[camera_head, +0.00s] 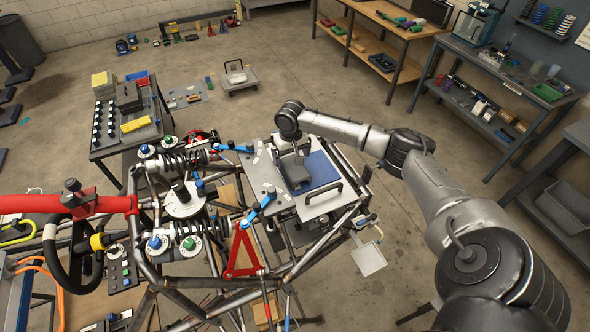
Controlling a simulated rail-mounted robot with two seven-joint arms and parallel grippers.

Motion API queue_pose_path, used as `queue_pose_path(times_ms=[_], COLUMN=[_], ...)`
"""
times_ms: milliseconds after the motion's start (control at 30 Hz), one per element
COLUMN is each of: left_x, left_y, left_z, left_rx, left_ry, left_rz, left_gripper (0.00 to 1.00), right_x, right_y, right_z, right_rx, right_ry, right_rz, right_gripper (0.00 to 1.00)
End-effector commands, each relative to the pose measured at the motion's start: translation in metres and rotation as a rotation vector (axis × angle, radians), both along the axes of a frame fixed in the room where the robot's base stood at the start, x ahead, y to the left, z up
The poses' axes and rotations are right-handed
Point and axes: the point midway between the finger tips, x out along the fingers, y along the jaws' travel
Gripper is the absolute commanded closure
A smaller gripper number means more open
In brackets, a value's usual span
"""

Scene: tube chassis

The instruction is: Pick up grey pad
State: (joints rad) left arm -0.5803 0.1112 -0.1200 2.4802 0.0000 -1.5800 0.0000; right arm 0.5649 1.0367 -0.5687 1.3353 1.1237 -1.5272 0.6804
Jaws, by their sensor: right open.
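A dark grey pad (294,173) with rounded corners lies on the light metal tray (322,207), at the left edge of a blue mat (321,170). My right arm reaches in from the right, and its wrist stands above the tray. My right gripper (299,158) points down at the far part of the grey pad. It is open; its fingertips are small and partly hidden by the wrist, so I cannot tell whether they touch the pad. My left gripper is not in view.
The tray rests on a tube chassis with coil-spring dampers (185,160), a red tube (110,204) and a red triangular arm (243,252). A dark bench (130,142) stands behind left. Workbenches (500,75) line the right. The floor between is mostly clear.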

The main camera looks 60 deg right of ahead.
Motion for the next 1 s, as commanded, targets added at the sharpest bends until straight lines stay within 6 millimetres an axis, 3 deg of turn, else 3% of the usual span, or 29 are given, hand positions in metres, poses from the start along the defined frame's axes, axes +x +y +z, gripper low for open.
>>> queue_pose_path(times_ms=[400,767,1000], left_x=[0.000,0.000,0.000], left_y=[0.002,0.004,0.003], left_z=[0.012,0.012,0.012], left_rx=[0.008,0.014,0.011], left_ry=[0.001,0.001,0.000], left_rz=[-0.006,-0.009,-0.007], left_gripper=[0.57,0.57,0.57], right_x=[-0.003,-0.003,-0.003], right_y=[0.000,0.000,0.000], right_z=[-0.045,-0.053,-0.052], right_rx=[0.001,-0.001,0.000], right_ry=[0.003,0.002,0.001], right_rz=[0.000,0.001,0.001], right_gripper=[0.00,0.00,0.22])
